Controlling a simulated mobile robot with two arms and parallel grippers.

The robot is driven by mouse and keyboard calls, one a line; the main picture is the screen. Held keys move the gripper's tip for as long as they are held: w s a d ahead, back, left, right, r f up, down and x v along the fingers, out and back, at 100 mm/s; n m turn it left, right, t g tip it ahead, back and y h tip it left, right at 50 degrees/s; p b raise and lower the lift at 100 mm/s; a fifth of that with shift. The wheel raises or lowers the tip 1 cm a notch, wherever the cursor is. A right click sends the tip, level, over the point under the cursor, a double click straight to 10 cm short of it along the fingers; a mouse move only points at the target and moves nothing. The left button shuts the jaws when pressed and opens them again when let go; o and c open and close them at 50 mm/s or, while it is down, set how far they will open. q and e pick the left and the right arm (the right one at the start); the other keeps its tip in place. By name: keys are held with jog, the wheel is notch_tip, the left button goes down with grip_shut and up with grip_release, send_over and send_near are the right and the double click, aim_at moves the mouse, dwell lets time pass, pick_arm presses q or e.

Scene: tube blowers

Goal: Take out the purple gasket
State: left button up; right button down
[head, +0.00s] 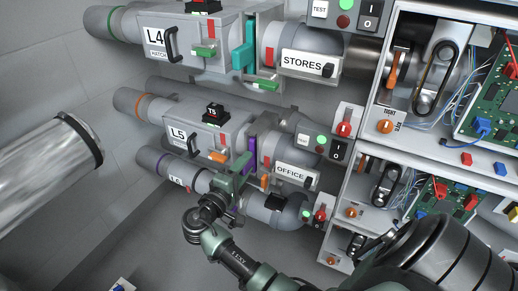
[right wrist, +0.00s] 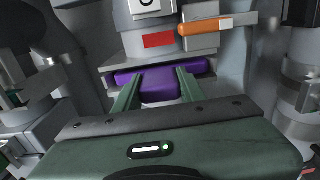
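The purple gasket (head: 252,150) sits upright in the joint between the grey L5 housing (head: 195,125) and the pipe section labelled OFFICE (head: 290,173). In the right wrist view the gasket (right wrist: 160,84) is a purple bar with a middle tab, seated in its grey slot. My right gripper (head: 240,172) is at the gasket's lower side. In the right wrist view its two green fingers (right wrist: 159,80) are close together, one on each side of the tab, with the tab filling the gap. The contact faces are hidden. My left gripper is not in view.
A teal gasket (head: 243,57) stands in the L4 line above. An orange lever (right wrist: 203,28) is just above the purple gasket. The L6 pipe (head: 175,172) runs close below. Control boxes with circuit boards (head: 488,105) are at right. Open floor (head: 130,240) lies lower left.

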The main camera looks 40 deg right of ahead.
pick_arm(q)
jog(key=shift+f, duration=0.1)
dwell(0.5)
pick_arm(e)
jog(key=shift+s+a, duration=0.15)
jog(key=shift+a, duration=0.25)
jog(key=shift+s+a, duration=0.25)
jog(key=shift+a, duration=0.35)
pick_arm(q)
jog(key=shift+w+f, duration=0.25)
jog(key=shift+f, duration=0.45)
pick_arm(e)
jog(key=shift+s+a, duration=0.2)
jog(key=shift+a, duration=0.25)
